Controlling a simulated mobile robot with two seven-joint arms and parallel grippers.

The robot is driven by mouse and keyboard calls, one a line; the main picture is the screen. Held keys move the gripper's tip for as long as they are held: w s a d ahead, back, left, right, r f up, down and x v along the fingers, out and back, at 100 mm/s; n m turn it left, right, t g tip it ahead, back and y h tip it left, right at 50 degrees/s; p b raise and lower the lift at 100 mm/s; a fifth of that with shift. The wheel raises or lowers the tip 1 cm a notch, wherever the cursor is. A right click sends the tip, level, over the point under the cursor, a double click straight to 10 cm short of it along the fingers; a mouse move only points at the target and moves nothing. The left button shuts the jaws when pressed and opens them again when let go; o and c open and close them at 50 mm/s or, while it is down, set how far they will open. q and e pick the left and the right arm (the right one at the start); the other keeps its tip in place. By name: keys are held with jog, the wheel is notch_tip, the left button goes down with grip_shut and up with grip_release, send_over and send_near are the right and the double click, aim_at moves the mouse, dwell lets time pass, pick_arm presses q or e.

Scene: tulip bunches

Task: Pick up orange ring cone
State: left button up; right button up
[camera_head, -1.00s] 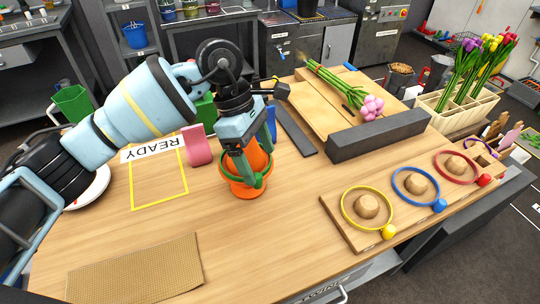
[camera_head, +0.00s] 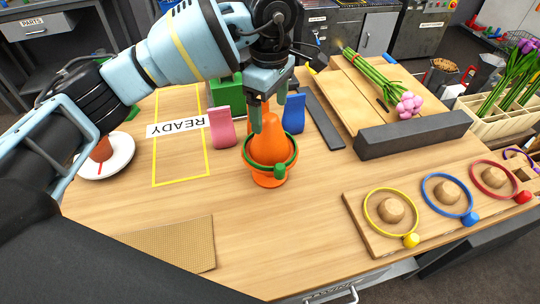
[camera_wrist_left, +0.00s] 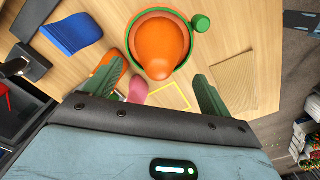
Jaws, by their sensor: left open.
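The orange cone (camera_head: 270,148) stands upright on the wooden table with a green ring (camera_head: 279,171) around its lower part. The ring has a green knob on its side. In the left wrist view the cone (camera_wrist_left: 160,50) points toward the camera, inside the green ring (camera_wrist_left: 201,23). My left gripper (camera_head: 268,112) is open and empty, at the height of the cone's upper part. In the left wrist view the cone's tip lies between and just beyond its fingers (camera_wrist_left: 158,84). I cannot tell whether a finger touches it. My right gripper is not in view.
A pink block (camera_head: 221,128) and a blue block (camera_head: 293,114) stand close by, with another orange piece behind the fingers. A dark grey bar (camera_head: 412,134) and a board with yellow, blue and red rings (camera_head: 365,228) lie to the right. Table in front of the cone is clear.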

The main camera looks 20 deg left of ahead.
aim_at(270, 116)
pick_arm(q)
notch_tip(270, 116, down, 5)
jog(key=shift+f+p, duration=0.1)
jog(key=shift+p, duration=0.2)
jog(key=c, duration=1.3)
jog(key=shift+c, duration=0.2)
